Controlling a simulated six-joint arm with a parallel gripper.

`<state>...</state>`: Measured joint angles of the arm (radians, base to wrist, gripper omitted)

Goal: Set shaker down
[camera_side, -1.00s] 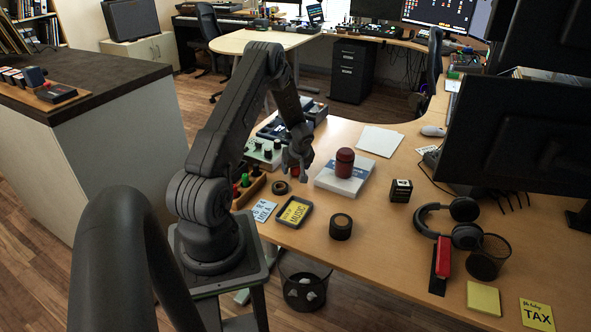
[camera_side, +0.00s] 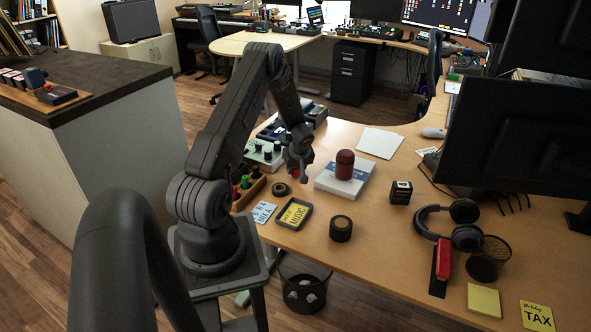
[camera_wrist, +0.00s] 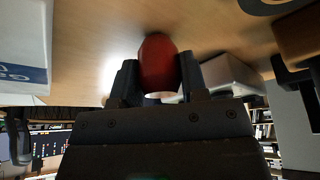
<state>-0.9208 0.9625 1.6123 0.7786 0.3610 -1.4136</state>
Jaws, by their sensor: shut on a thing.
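A red egg-shaped shaker (camera_wrist: 158,65) is between the two dark jaws of my gripper (camera_wrist: 157,75) in the wrist view. The jaws are shut on it, with one finger on each side. In the side view my gripper (camera_side: 300,170) is low over the desk, left of a white box. Only a small red part of the shaker (camera_side: 295,173) shows there, the rest being hidden by the gripper. I cannot tell whether the shaker touches the desk (camera_side: 380,235).
The white box (camera_side: 329,184) carries a red canister (camera_side: 345,160) to the right of my gripper. A wooden rack (camera_side: 248,192) stands left.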

